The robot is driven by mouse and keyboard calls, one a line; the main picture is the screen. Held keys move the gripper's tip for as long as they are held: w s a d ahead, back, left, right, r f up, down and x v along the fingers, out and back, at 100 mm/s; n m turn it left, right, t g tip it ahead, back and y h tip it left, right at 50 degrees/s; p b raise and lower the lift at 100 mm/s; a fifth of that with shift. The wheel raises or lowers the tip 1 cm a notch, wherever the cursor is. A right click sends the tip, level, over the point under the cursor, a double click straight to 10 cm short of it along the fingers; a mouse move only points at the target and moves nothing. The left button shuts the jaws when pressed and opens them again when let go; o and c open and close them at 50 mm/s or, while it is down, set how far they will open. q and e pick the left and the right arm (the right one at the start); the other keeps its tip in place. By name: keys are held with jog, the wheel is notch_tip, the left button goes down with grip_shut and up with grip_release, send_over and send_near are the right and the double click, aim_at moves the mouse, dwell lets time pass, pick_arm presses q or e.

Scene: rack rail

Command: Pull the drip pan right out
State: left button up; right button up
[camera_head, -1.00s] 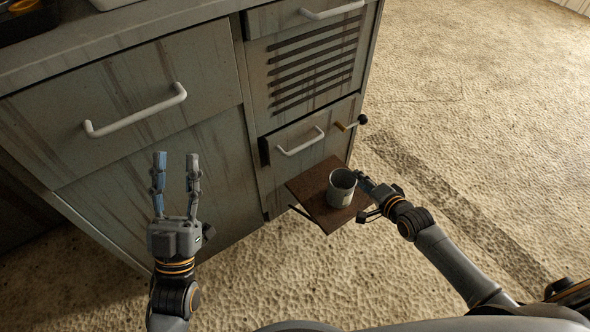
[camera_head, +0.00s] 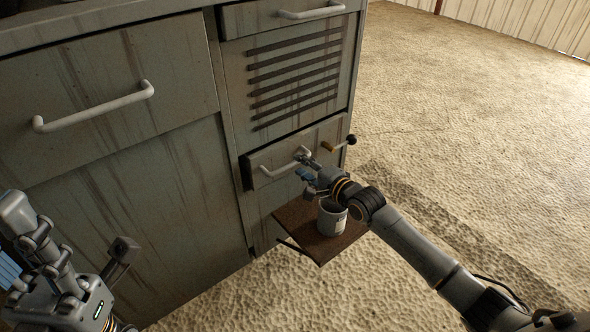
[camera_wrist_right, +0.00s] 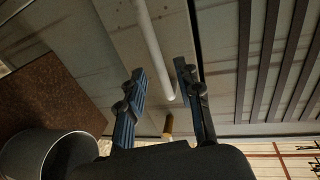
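The drip pan (camera_head: 313,153) is the low drawer front under the slatted panel. It stands slightly proud of the cabinet, with a dark gap at its left edge. Its white bar handle (camera_head: 277,171) also shows in the right wrist view (camera_wrist_right: 151,40). My right gripper (camera_head: 305,167) is at the right end of this handle. In the right wrist view its fingers (camera_wrist_right: 160,88) are apart, with the handle's end between them and no clear contact. My left gripper (camera_head: 72,232) is at the lower left, fingers spread and empty, away from the pan.
A brown shelf (camera_head: 298,228) juts out below the pan, carrying a pale mug (camera_head: 332,218) under my right wrist. A black-knobbed lever with a brass part (camera_head: 339,145) sits at the pan's upper right. Open floor (camera_head: 470,130) lies to the right.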

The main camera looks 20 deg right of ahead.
aim_at(297, 163)
jog(key=shift+b+x, duration=0.65)
jog(key=shift+x, duration=1.25)
grip_shut()
